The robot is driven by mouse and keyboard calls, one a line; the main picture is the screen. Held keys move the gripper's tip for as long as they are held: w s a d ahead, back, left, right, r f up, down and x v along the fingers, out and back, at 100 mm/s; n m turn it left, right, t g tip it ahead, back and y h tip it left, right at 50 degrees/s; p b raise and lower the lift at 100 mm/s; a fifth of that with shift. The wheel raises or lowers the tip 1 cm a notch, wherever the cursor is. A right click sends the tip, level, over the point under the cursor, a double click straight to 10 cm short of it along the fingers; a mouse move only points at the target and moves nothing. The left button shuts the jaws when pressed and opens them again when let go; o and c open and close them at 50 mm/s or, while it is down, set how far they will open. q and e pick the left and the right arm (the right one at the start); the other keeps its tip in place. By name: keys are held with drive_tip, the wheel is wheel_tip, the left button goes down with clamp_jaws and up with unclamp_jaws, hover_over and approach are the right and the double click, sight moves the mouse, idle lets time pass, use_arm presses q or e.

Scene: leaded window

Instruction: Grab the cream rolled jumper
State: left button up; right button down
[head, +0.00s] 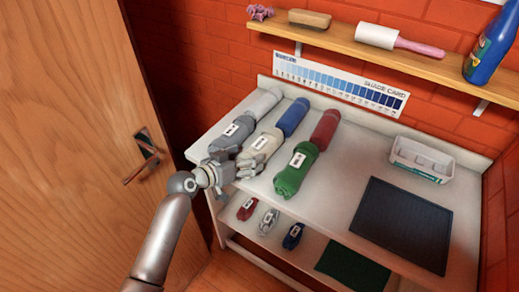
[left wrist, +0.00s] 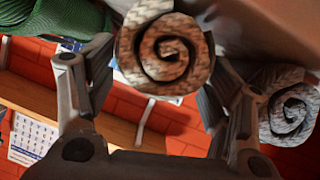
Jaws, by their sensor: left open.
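The cream rolled jumper (head: 265,142) lies on the white table top with a small white tag on it, between a grey roll and a green roll. In the left wrist view its spiral end (left wrist: 168,50) shows between my two fingers. My left gripper (head: 238,163) is open at the near end of the cream roll, with a finger on either side of it in the wrist view (left wrist: 165,68). I cannot tell whether the fingers touch it. My right gripper is not in view.
The grey roll (head: 226,136) and green roll (head: 295,170) lie close on either side. Blue (head: 291,116) and red (head: 325,129) rolls lie behind. A white basket (head: 422,160) and dark mat (head: 400,222) are to the right. A wooden door (head: 80,120) stands left.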

sight(260, 151)
use_arm(q)
drive_tip(key=x, duration=0.3)
drive_tip(key=shift+w+d, duration=0.1)
drive_tip(key=shift+d, duration=0.05)
drive_tip(key=shift+w+d+f, duration=0.1)
drive_tip(key=shift+w+f, duration=0.05)
drive_tip(key=shift+w, duration=0.05)
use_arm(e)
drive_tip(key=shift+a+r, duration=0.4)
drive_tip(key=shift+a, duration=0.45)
use_arm(q)
drive_tip(key=shift+c, duration=0.4)
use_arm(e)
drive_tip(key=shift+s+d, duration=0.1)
use_arm(q)
drive_tip(key=c, duration=0.7)
drive_tip(key=shift+c, duration=0.4)
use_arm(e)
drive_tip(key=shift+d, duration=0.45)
use_arm(q)
drive_tip(key=shift+r, duration=0.2)
